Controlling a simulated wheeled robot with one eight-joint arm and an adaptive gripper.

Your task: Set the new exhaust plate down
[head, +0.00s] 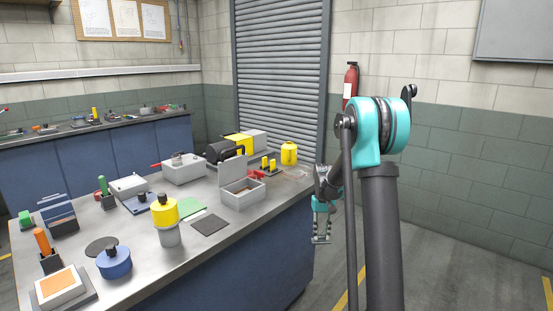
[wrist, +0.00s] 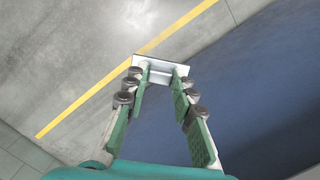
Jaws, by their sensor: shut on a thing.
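My gripper (head: 321,227) hangs fingers down off the right end of the workbench, out over the floor. In the wrist view my gripper (wrist: 160,76) has its two green-padded fingers apart, with a small pale plate (wrist: 160,63) between the tips. The plate looks light grey and flat. I take it to be the exhaust plate, but no marking shows. In the head view it is too small to tell clearly from the fingertips. Below it the wrist view shows only floor and the bench's blue side, with no surface close under it.
The workbench (head: 262,222) carries a grey open-lidded box (head: 242,197), a yellow-topped container (head: 165,212), a blue round pot (head: 114,264), a dark mat (head: 210,225) and a black motor-like pump (head: 222,151). Its front right top is fairly clear. A yellow line (wrist: 100,88) crosses the floor.

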